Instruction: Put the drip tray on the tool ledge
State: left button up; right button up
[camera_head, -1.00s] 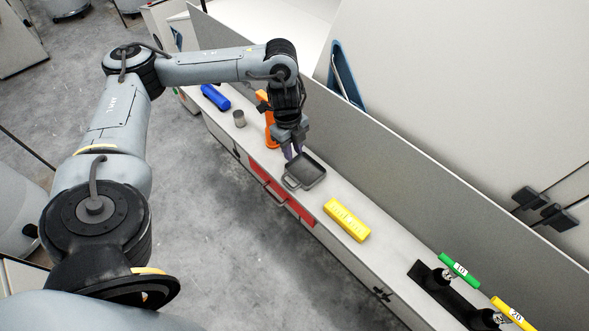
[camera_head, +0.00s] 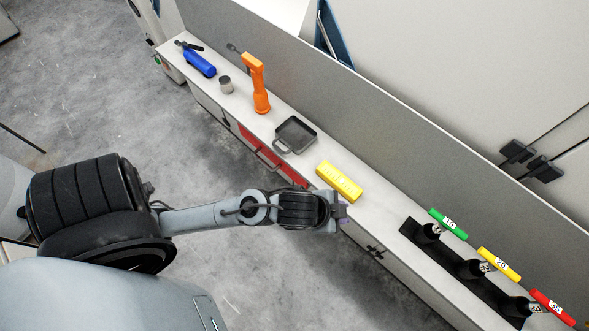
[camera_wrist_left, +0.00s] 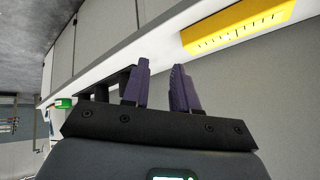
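The drip tray (camera_head: 301,128), a dark grey square pan with a loop handle at its front left, lies flat on the long pale tool ledge (camera_head: 375,207). It sits between an orange torch-like tool and a yellow block. My left gripper (camera_head: 345,211) is apart from the tray, in front of the ledge's near edge and below the yellow block in the head view. In the left wrist view its two purple fingers (camera_wrist_left: 161,88) stand apart with nothing between them. The tray is not in the left wrist view. My right gripper is not in view.
The yellow block (camera_head: 340,181) also shows in the left wrist view (camera_wrist_left: 238,27). A black rack (camera_head: 460,268) with coloured-tag tools is at right. A grey panel backs the ledge.

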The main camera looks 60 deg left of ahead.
pick_arm(q)
jog(key=s+a+f+n+g, duration=0.2)
jog(key=s+a, duration=0.1)
jog(key=s, duration=0.2)
jog(key=s+a+f+n+g+y, duration=0.1)
jog(key=s+a+f+n, duration=0.1)
jog(key=s, duration=0.3)
jog(key=shift+a+n+g, duration=0.4)
jog(key=shift+a, duration=0.25)
jog(key=shift+r, duration=0.1)
